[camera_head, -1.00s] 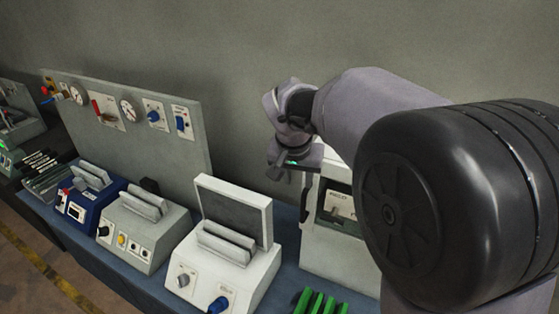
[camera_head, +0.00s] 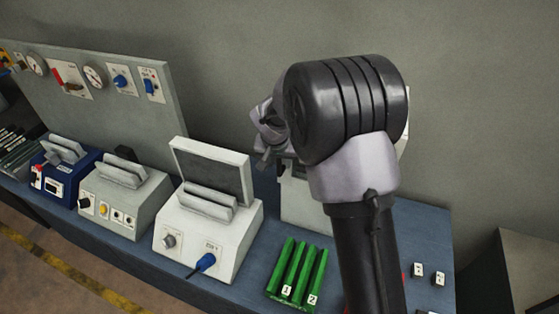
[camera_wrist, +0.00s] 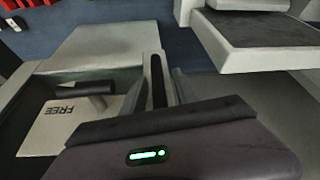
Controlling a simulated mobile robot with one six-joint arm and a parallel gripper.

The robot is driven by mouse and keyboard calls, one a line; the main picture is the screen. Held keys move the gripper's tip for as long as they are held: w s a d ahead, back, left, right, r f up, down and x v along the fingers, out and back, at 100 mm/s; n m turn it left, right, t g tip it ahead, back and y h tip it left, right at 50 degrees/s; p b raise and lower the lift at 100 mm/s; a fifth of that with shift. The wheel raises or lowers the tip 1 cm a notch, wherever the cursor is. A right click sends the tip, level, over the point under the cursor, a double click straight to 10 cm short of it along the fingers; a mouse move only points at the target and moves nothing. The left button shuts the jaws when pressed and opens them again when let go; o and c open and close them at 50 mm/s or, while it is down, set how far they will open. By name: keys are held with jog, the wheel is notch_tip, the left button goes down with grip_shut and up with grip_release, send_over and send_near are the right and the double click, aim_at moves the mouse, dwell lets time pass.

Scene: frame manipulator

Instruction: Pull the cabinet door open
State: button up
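The light grey cabinet (camera_head: 301,208) stands at the back of the blue bench, largely hidden behind my arm. In the wrist view, its pale body (camera_wrist: 105,44) fills the left side, with a dark recess holding a "FREE" label (camera_wrist: 62,118) and a dark cylindrical part (camera_wrist: 92,89). My gripper's dark body (camera_wrist: 180,140), with a green light, crosses the bottom of the wrist view. Upright grey strips with a dark slot stand just beyond it, beside the recess. I cannot tell which are fingers and which are door edge or handle, nor whether anything is gripped.
A white device with a raised lid (camera_head: 207,232) stands left of the cabinet. Green numbered bars (camera_head: 297,271) lie in front of it. More devices and a grey gauge panel (camera_head: 105,105) are further left. A box (camera_head: 532,275) stands at the right.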

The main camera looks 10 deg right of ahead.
jog(key=shift+c, duration=0.5)
grip_shut()
jog(key=shift+r, duration=0.1)
dwell(0.8)
